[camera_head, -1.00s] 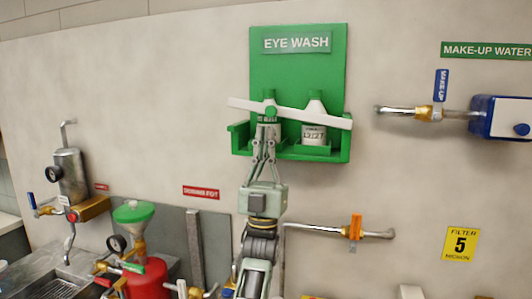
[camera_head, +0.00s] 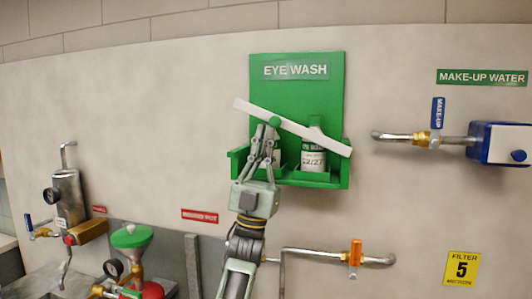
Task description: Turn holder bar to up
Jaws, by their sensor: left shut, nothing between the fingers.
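The holder bar is a white bar (camera_head: 310,134) across the front of the green eye wash holder (camera_head: 297,88). It is tilted, with its left end higher than its right, and has a green pivot near its left part. Two white bottles stand in the holder behind it; the right bottle (camera_head: 313,158) shows best and the left one is mostly hidden by my gripper. My left gripper (camera_head: 269,132) is shut and empty, with its fingertips just under the bar close to the pivot. I cannot tell whether they touch the bar. My right gripper is not in view.
An orange-handled pipe valve (camera_head: 356,252) is below right of the holder. A blue make-up water unit (camera_head: 499,143) with its pipe is at the right. A metal gauge vessel (camera_head: 69,197) and a green funnel (camera_head: 132,236) are lower left. The wall left of the holder is clear.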

